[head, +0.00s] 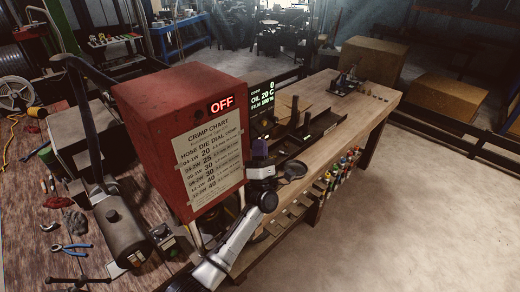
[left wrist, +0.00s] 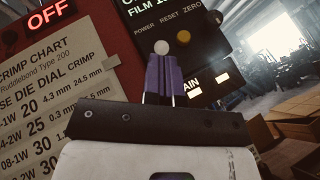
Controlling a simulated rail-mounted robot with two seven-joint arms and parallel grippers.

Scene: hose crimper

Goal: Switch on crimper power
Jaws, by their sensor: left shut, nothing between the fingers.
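The crimper's red housing (head: 180,130) carries a lit red OFF sign (head: 221,104), also showing in the left wrist view (left wrist: 48,17). A dark control panel (left wrist: 200,60) stands beside it, labelled POWER, RESET and ZERO. Under the labels are a round white button (left wrist: 161,47) and a yellow one (left wrist: 183,38); the white is nearer POWER. My left gripper (head: 260,148) is in front of the panel. Its purple fingers (left wrist: 164,72) are shut and empty, with tips just below the white button. I cannot tell whether they touch it. My right gripper is not in view.
A green readout (head: 262,95) shows OIL 20 C. A crimp chart (head: 210,155) covers the housing front. The wooden bench (head: 350,115) extends right with dark tooling on it. Pliers (head: 70,248) and gloves lie on the left bench. Open floor is at right.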

